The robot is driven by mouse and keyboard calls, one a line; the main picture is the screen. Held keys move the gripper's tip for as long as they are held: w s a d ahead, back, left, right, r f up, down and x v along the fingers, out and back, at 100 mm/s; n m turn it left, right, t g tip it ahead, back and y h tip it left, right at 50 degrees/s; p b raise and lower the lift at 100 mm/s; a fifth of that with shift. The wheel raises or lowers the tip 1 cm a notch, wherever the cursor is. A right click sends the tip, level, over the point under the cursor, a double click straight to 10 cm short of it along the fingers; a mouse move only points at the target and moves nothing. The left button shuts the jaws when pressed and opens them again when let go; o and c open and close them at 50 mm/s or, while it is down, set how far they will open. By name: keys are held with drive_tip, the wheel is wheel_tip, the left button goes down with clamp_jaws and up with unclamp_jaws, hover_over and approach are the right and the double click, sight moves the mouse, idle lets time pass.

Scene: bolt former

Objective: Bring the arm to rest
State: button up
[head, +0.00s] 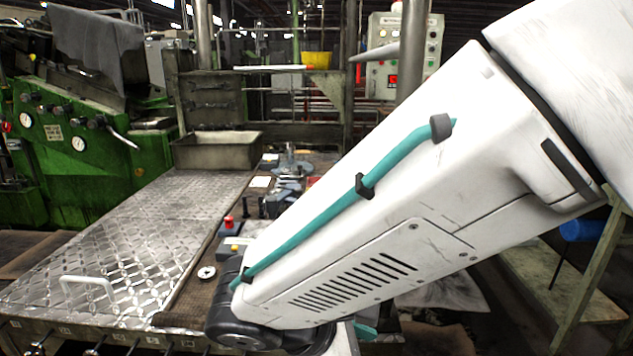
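My white arm, with a teal hose clipped along it, crosses the head view from the upper right to the lower middle. Its dark wrist joint is low in the picture, in front of the bench edge. My gripper is not visible; the arm or the picture's bottom edge hides it. I cannot tell whether it holds anything.
A metal tread-plate deck (130,235) with a white handle (88,283) lies at left. Beside it a worktop carries a red button box (229,224) and several tools (290,170). A green machine (75,150) stands behind left; a control panel (404,55) stands behind the arm.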

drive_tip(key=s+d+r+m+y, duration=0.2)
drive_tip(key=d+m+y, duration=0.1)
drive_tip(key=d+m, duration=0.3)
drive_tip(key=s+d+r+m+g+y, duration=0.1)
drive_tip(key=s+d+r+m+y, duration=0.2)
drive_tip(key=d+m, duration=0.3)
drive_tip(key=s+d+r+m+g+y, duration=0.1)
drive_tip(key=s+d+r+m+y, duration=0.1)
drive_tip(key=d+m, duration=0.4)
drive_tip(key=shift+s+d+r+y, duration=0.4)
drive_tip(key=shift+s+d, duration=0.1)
